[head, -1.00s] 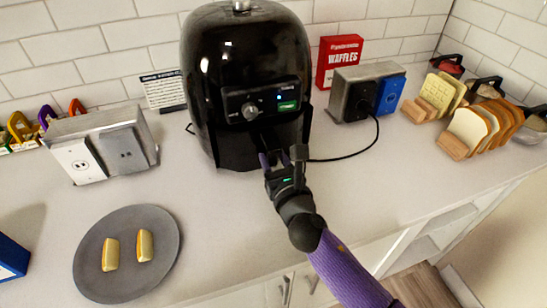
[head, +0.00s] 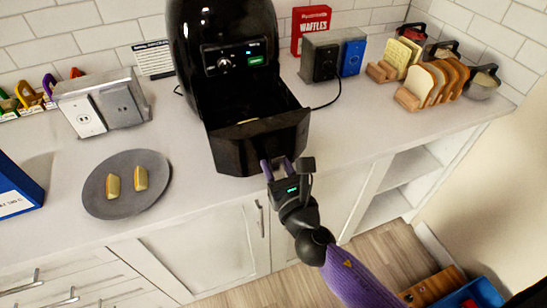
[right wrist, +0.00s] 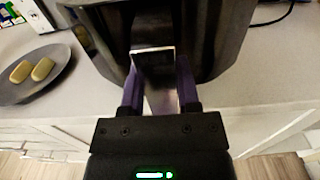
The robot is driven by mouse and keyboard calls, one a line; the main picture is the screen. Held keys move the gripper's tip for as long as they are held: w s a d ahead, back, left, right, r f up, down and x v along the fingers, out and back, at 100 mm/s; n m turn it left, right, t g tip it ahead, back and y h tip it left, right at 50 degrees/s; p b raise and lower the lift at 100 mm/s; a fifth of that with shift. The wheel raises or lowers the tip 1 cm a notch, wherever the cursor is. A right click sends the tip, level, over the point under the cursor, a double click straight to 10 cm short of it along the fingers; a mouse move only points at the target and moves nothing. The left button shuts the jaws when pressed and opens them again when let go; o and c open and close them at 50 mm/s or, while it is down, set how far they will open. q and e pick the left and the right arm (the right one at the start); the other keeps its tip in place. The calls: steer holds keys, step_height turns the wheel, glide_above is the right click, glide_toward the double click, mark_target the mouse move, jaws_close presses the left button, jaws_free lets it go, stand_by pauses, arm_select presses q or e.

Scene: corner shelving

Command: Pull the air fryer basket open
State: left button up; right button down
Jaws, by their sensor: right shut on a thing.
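The black air fryer (head: 222,45) stands on the counter against the tiled wall. Its basket (head: 259,142) is pulled far out of the body toward me, with its open top showing and something yellowish just visible inside. My right gripper (head: 278,168) is at the basket's front, over the counter's front edge. In the right wrist view its purple fingers (right wrist: 160,88) are shut on the basket handle (right wrist: 157,75), a flat piece between them. My left gripper is not in view.
A grey plate (head: 105,205) with two yellow pieces lies at the left. An outlet box (head: 100,105) stands behind it. Another outlet box (head: 318,60), a waffles box (head: 311,28) and bread slices in racks (head: 440,82) stand at the right. Cabinet doors are below the counter.

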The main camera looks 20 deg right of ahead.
steer(key=shift+s, duration=0.55)
steer(key=shift+c, duration=1.6)
jaws_free()
steer(key=s+b, duration=0.2)
steer(key=s, duration=0.8)
steer(key=shift+d, duration=0.15)
